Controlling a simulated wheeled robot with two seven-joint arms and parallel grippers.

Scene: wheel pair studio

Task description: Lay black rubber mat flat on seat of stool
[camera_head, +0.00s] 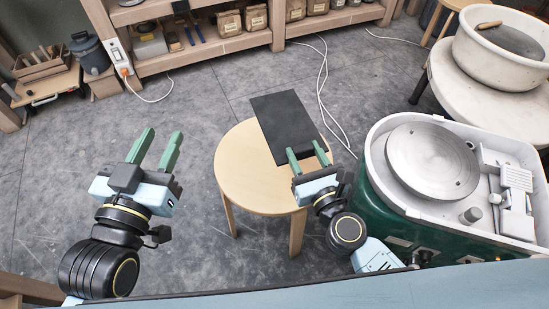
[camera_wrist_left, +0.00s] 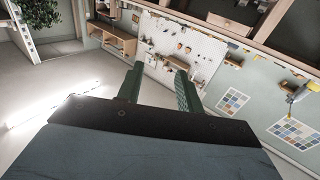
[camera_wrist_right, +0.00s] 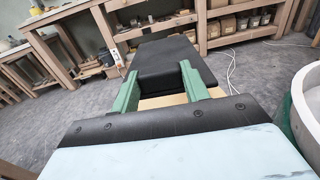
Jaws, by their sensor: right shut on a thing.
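The black rubber mat (camera_head: 285,115) is a dark rectangle over the back right part of the round wooden stool seat (camera_head: 243,172), overhanging its edge. My right gripper (camera_head: 306,154) is at the mat's near end, over the seat's right side. In the right wrist view the mat (camera_wrist_right: 165,62) extends away from between the green fingers (camera_wrist_right: 157,88), which are shut on its near end. Whether the mat touches the seat along its length is hard to tell. My left gripper (camera_head: 158,150) is open and empty, left of the stool; its fingers (camera_wrist_left: 158,85) point at the room in its wrist view.
A green-sided pottery wheel (camera_head: 432,160) with a white tray stands close on the right. A second wheel with a white basin (camera_head: 500,45) is behind it. Wooden shelves (camera_head: 210,45) line the back. A white cable (camera_head: 325,85) lies on the floor. The floor left of the stool is clear.

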